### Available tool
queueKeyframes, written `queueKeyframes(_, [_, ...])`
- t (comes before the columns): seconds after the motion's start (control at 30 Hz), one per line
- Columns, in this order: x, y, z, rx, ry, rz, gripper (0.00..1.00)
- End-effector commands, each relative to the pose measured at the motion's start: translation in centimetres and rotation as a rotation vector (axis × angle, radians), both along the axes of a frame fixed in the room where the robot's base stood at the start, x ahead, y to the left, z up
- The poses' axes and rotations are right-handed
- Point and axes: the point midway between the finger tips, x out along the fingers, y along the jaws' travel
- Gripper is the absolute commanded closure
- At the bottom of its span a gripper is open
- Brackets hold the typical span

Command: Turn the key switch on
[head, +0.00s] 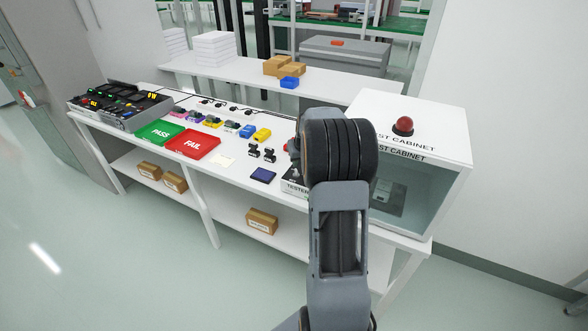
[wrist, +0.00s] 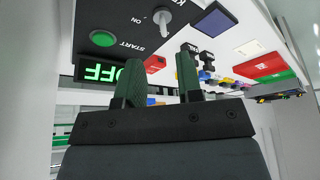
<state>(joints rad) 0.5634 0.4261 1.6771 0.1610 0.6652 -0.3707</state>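The key switch (wrist: 162,17) is a silver key standing out of the dark tester panel (wrist: 105,15) in the upside-down wrist view. The panel has an ON mark beside the key and a lit green display (wrist: 102,72) reading OFF, partly covered by a finger. My gripper (wrist: 161,60) is open, with two dark green fingers apart and nothing held between them. The key lies beyond the fingertips, apart from them as far as I can see. In the head view the tester (head: 294,187) is mostly behind my arm; the key and my gripper are hidden there.
A green START button (wrist: 103,39) and a red part (wrist: 154,63) sit near the fingers. The test cabinet (head: 455,125) with a red dome stands right of the tester. A dark blue pad (head: 263,175) and red FAIL tray (head: 193,144) lie left.

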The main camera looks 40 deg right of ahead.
Motion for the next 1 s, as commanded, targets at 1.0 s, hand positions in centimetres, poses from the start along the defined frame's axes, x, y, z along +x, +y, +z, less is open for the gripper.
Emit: queueKeyframes(1.0, [2.8, -0.4, -6.6, -0.001, -0.001, 0.007, 0.76])
